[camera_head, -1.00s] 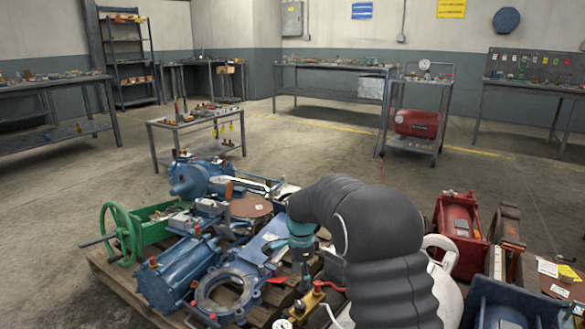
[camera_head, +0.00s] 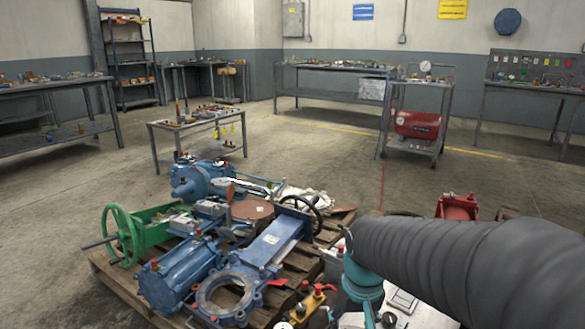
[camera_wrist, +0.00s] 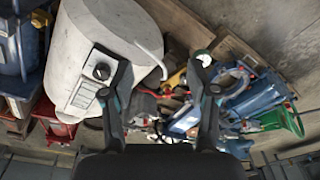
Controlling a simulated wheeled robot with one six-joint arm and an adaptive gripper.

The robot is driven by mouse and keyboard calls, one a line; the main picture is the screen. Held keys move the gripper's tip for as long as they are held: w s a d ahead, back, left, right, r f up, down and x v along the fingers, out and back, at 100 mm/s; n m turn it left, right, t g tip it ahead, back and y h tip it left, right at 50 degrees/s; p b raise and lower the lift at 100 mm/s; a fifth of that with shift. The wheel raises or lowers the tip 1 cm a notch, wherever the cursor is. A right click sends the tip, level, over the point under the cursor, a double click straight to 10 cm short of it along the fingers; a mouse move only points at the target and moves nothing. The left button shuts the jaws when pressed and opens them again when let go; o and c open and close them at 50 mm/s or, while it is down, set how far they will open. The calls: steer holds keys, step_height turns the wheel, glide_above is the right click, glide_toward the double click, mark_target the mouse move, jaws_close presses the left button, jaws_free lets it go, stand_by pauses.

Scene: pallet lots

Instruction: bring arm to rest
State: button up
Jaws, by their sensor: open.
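My arm, in a ribbed dark grey cover, reaches in from the right edge of the head view. Its teal wrist part shows low at the centre right, and the fingers are not clear there. In the wrist view my gripper (camera_wrist: 160,75) has its two dark fingers spread apart, with nothing held between them. Beyond the fingers lie a pale rounded tank (camera_wrist: 105,45) with a control panel, and the pallet goods. No contact between the fingers and these things can be made out.
A wooden pallet (camera_head: 137,301) bears a blue gate valve (camera_head: 270,243), a blue cylinder (camera_head: 180,278) and a green frame with a handwheel (camera_head: 122,236). Red machinery (camera_head: 457,207) stands behind my arm. A small table (camera_head: 165,127) and a red compressor (camera_head: 417,125) stand beyond open floor.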

steer(key=s+d+r+t+p, duration=0.1)
steer(key=s+d+r+t, duration=0.3)
steer(key=s+r, duration=0.3)
steer(key=shift+s+r, duration=0.4)
steer(key=shift+s, duration=1.9)
